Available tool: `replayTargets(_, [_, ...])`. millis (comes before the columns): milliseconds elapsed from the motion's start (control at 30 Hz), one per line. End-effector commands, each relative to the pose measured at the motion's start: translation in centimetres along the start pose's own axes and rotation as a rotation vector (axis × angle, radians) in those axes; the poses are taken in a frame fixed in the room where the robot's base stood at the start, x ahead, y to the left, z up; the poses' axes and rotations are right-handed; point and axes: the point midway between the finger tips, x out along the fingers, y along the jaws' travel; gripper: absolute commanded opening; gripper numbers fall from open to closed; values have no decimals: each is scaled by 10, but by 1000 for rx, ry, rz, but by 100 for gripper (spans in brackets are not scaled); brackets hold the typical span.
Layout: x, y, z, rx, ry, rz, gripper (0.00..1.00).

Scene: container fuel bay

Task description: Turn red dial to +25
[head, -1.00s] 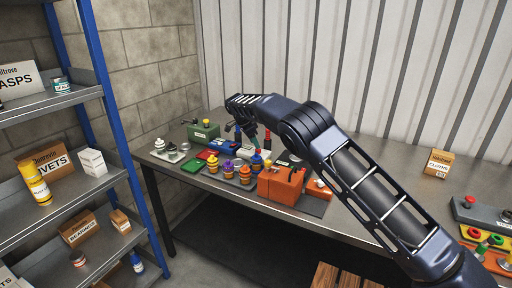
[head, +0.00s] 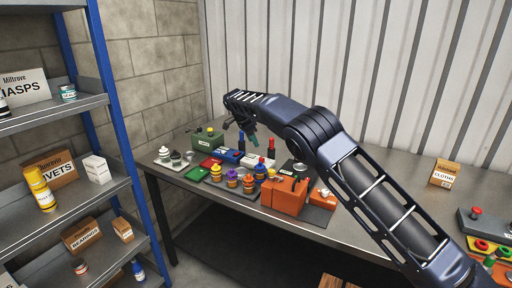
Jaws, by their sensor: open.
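At the right edge of the bench, control boxes carry round coloured knobs. One red knob (head: 481,245) sits on a box with a yellow surround, with a green knob (head: 489,262) in front of it. A red button-like knob (head: 476,211) stands on the grey box (head: 492,222) behind. They are small and cut by the frame edge, so I cannot tell which is the dial or read any scale. My gripper (head: 249,133) is open, pointing down above the bench's left part, far from these knobs. Its fingertips are small and dark.
Below and around my gripper stand several small bottles (head: 231,180), red and blue items, a green box (head: 208,138) and an orange toolbox (head: 285,196). A carton (head: 444,173) stands at the back right. Bare bench (head: 375,190) lies between. A shelf rack (head: 130,190) is at left.

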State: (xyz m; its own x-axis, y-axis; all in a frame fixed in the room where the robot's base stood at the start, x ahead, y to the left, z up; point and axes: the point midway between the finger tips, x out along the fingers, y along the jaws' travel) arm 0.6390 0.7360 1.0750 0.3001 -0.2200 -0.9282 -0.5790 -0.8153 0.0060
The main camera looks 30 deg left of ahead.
Motion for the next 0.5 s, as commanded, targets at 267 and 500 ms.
replayTargets(267, [2, 14, -1, -379, -38, -141, 48])
replayTargets(500, [4, 31, -12, -681, -17, -277, 48])
